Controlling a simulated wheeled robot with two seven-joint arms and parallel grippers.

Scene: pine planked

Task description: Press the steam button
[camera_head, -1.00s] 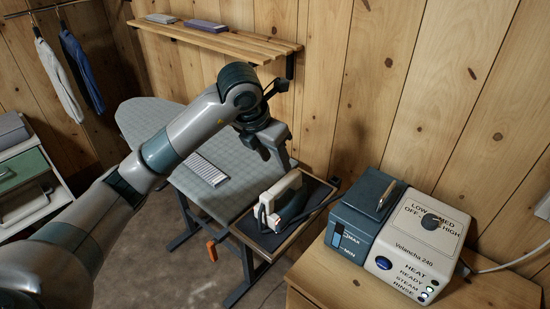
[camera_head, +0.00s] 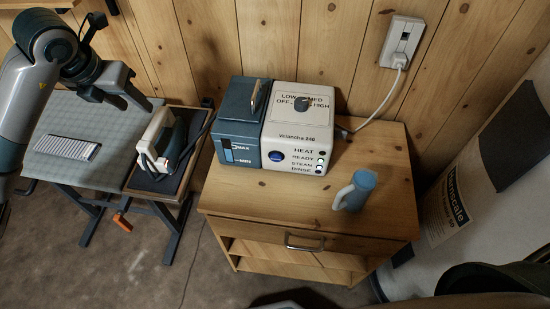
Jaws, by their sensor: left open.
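The steam station (camera_head: 272,126) stands on the wooden cabinet, with a dark tank on its left and a white control panel on its right. The panel has a dial (camera_head: 302,103), a round blue button (camera_head: 276,156) beside the word HEAT, and small lights beside READY, STEAM and RINSE. The white iron (camera_head: 158,140) rests on a dark tray to the left of the station. A separate steam button on the iron cannot be made out. My left gripper (camera_head: 121,100) is open and empty, above the ironing board and left of the iron. My right gripper is out of view.
The ironing board (camera_head: 105,118) carries a pale ribbed pad (camera_head: 68,147). A blue jug (camera_head: 357,189) stands on the cabinet (camera_head: 285,204), right of the station. A cord runs to a wall socket (camera_head: 403,42). A large white bag-like object (camera_head: 455,205) stands right of the cabinet.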

